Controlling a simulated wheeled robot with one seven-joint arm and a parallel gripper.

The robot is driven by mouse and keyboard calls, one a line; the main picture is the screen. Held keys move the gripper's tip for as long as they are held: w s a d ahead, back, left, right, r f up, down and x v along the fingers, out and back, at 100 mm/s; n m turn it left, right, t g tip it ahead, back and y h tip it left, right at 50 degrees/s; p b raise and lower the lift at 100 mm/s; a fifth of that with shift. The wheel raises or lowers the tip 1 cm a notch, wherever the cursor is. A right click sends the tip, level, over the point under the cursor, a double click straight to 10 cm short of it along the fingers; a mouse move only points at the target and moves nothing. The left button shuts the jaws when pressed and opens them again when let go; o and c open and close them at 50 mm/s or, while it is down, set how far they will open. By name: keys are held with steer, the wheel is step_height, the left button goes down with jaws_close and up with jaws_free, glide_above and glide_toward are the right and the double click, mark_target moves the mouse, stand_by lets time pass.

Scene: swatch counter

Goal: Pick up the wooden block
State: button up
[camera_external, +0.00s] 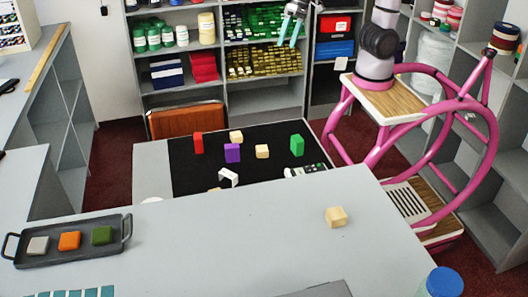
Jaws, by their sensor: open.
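A pale wooden block (336,217) sits alone on the grey counter (240,240) in the foreground, right of centre. Two similar pale wood-coloured blocks lie on a black mat (190,176) on a lower surface beyond: one at the back (236,137) and one nearer the middle (262,151). My gripper (288,42) has teal fingertips pointing down. It is open and empty, high up at the top of the view in front of the shelves, well away from all the blocks.
A red block (198,143), a purple block (232,153) and a green block (297,145) stand on the mat, with a white arched piece (228,177). A dark tray (72,259) holds three coloured pieces. A blue-lidded container (443,283) is at lower right. Shelves stand behind.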

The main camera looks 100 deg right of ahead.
steer(key=w+a+f+m+g, duration=0.25)
steer(key=w+f, duration=0.45)
steer(key=f, duration=0.4)
steer(key=m+g+h, duration=0.2)
steer(key=m, duration=0.4)
glide_above(262, 147)
steer(key=shift+t, duration=0.25)
steer(key=f, duration=2.6)
steer(key=shift+w, duration=0.3)
steer(key=shift+s+a+f, duration=0.1)
steer(key=shift+s+f, duration=0.05)
steer(key=shift+f, duration=1.4)
steer(key=shift+s+f, duration=0.1)
steer(key=shift+f, duration=1.4)
steer(key=c, duration=1.4)
